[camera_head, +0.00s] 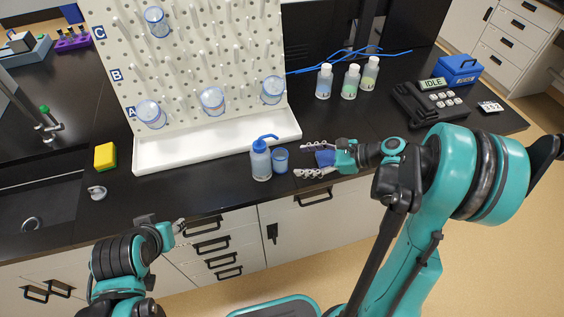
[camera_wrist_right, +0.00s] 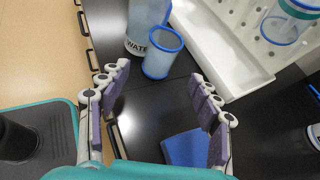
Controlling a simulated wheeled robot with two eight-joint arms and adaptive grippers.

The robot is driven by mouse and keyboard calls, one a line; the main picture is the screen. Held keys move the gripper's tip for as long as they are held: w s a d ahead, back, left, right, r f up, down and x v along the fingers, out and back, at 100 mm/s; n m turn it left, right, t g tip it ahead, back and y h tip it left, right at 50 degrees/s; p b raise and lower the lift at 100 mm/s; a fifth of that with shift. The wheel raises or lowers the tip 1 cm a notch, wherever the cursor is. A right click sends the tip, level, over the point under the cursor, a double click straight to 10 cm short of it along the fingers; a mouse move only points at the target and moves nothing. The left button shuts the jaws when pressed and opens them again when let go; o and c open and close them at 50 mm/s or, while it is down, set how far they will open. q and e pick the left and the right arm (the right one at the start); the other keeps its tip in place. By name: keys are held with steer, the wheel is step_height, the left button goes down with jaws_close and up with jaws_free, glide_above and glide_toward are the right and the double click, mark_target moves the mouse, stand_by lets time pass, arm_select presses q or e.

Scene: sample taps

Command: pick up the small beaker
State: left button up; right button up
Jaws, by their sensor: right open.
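The small beaker (camera_head: 280,160), clear with a blue rim, stands upright on the black counter, just right of the wash bottle (camera_head: 261,160). In the right wrist view the beaker (camera_wrist_right: 162,58) is ahead of the fingertips, close beside the bottle (camera_wrist_right: 143,25). My right gripper (camera_head: 303,159) is open and empty, low over the counter to the right of the beaker. Its fingers (camera_wrist_right: 158,75) are spread wide, with the beaker roughly centred beyond them. My left gripper (camera_head: 180,227) is at the counter's front edge, far from the beaker; its jaw opening is unclear.
A pegboard (camera_head: 190,60) with several hanging beakers rises behind a white drip tray (camera_head: 215,144). A flat blue item (camera_wrist_right: 187,150) shows beneath my right gripper. Capped bottles (camera_head: 350,82) stand at back right. A sponge (camera_head: 105,156) lies left.

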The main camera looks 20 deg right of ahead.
mark_target(285, 163)
steer(key=shift+w+d+m, duration=0.1)
steer(key=shift+d+m, duration=0.2)
steer(key=shift+d, duration=0.15)
steer(key=shift+w+f+y, duration=0.1)
steer(key=shift+f+y, duration=0.05)
steer(key=shift+y, duration=0.25)
steer(key=b+x, duration=0.1)
steer(key=x, duration=0.1)
steer(key=b+x, duration=0.1)
steer(key=x, duration=0.2)
steer(key=b+x, duration=0.1)
steer(key=x, duration=0.1)
steer(key=shift+a+f, duration=0.2)
steer(key=shift+a, duration=0.2)
steer(key=shift+s, duration=0.25)
steer(key=c, duration=1.2)
